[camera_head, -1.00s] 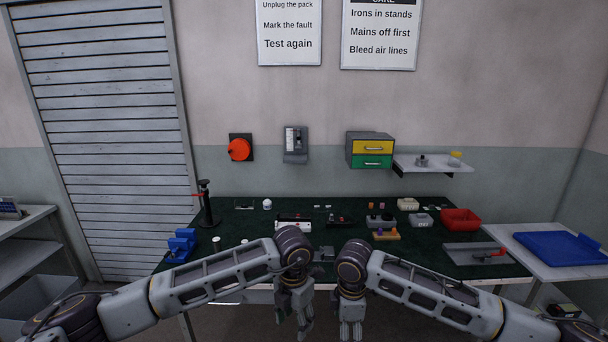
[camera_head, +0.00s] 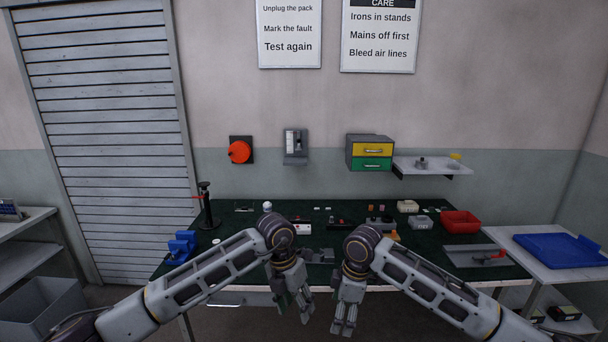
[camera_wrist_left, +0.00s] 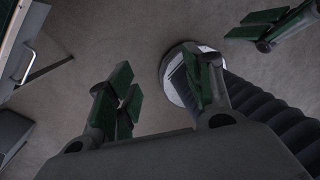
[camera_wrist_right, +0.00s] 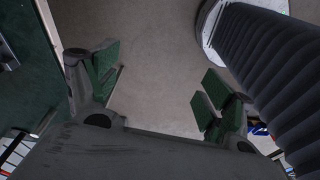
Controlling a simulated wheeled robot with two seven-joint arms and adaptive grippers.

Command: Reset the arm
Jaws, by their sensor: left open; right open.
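My left gripper (camera_head: 292,302) hangs pointing down in front of the bench's front edge. The two grippers are close together but apart. The green-topped bench (camera_head: 470,220) lies behind them, and my forearms hide parts of its front.
A side table (camera_head: 510,236) with a blue tray (camera_head: 556,250) is at the right. A grey bin (camera_head: 42,309) is at the lower left. Floor lies below the grippers.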

